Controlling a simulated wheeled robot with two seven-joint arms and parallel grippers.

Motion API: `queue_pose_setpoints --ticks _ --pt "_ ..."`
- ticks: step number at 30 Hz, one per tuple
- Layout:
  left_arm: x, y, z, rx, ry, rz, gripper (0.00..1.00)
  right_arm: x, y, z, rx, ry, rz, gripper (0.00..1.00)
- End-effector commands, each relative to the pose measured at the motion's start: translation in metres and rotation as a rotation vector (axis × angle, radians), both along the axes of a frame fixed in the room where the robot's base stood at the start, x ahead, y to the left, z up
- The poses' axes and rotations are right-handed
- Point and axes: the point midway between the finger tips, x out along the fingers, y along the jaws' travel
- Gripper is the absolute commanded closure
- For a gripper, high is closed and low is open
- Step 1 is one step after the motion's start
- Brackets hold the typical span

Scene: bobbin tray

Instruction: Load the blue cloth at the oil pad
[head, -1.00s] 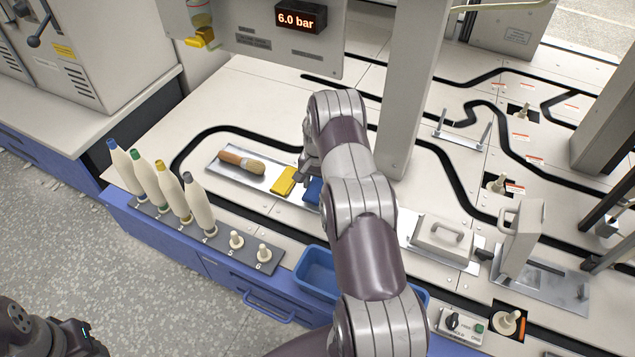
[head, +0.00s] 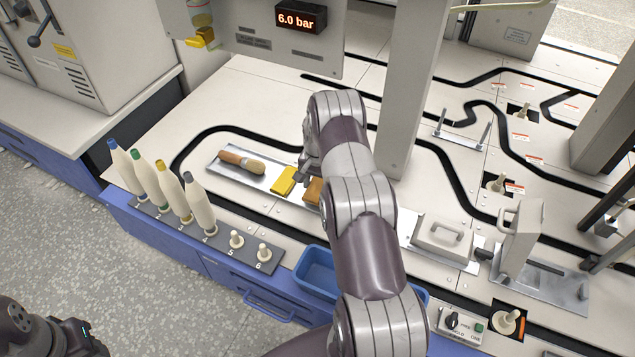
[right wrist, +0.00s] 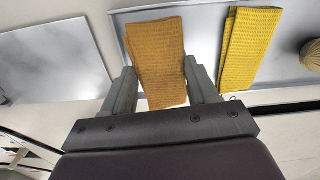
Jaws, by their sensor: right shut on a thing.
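My right gripper (right wrist: 160,75) is shut on a folded brown-orange cloth (right wrist: 157,60) with a ribbed weave, held between its two fingers. A corner of this cloth (head: 313,191) shows beside my right arm in the head view, at the right part of a metal tray (head: 261,187). No blue cloth shows now. I cannot tell which thing is the oil pad. A folded yellow cloth (head: 283,181) lies on the tray just left of the held cloth; it also shows in the right wrist view (right wrist: 250,48). My left gripper (head: 75,338) is at the bottom left corner, its jaws unclear.
A wooden-handled brush (head: 241,162) lies on the tray's left end. Several pale bobbins stand on a grey rack (head: 215,241) at the front left. A blue bin (head: 318,268) sits at the front, partly behind my right arm. A pillar (head: 408,90) rises right of the arm.

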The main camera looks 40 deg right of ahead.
Motion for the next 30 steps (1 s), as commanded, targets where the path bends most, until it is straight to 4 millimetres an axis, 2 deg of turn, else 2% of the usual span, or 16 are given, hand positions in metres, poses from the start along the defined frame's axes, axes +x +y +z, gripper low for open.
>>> queue_pose_setpoints --ticks 19,30 --pt "0.000 0.000 0.056 0.000 0.000 0.000 0.60 0.000 0.000 0.067 0.000 0.001 0.000 0.66" --pt "0.000 0.000 0.056 0.000 0.000 0.000 0.60 0.000 0.001 0.070 0.001 0.001 0.005 0.66"
